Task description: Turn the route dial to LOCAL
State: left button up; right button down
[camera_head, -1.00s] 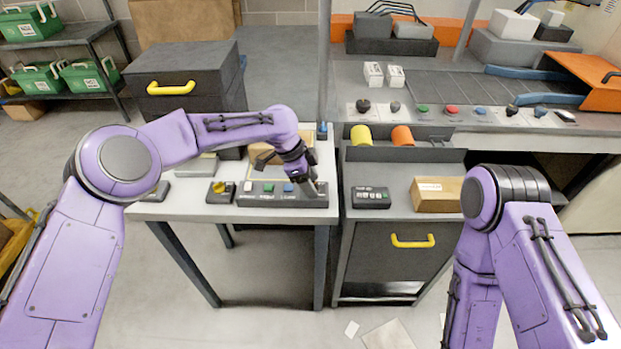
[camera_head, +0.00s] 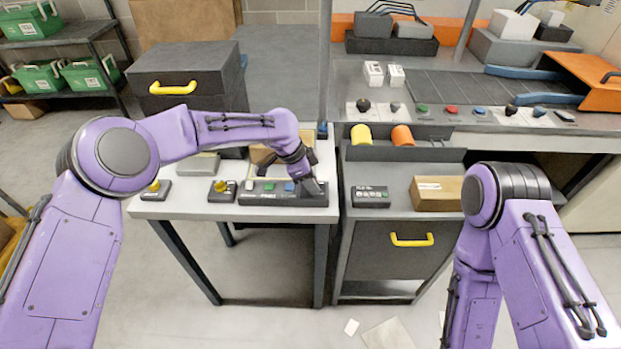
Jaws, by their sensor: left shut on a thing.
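A dark control panel (camera_head: 262,199) lies along the front of the light table, with a white, a green and a blue button and small labels too blurred to read. My left gripper (camera_head: 313,190) points down at the panel's right end, just right of the blue button (camera_head: 290,187). It is shut on a small knob there, taken to be the route dial. The gripper hides the knob, so its pointer and the LOCAL mark cannot be seen. My right arm is at the right; its gripper is out of view.
Two small boxes with yellow knobs (camera_head: 154,186) (camera_head: 221,186) stand left of the panel. A dark keypad box (camera_head: 371,196) and a cardboard box (camera_head: 437,194) sit on the cabinet to the right. A thin post (camera_head: 324,70) rises behind the gripper.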

pick_arm(q)
jog(key=n, duration=0.1)
jog(key=n+t+p, duration=0.1)
jog(key=n, duration=0.2)
jog(key=shift+s+d+f+y+p, duration=0.1)
jog(key=shift+s+y+p, duration=0.2)
jog(key=shift+y+p, duration=0.1)
jog(key=shift+s+f+n+t+y+p, duration=0.15)
jog(key=shift+n+t+y+p, duration=0.3)
jog(key=shift+n, duration=0.95)
jog(key=shift+t, duration=0.25)
jog(key=o, duration=1)
jog(key=shift+w, duration=0.25)
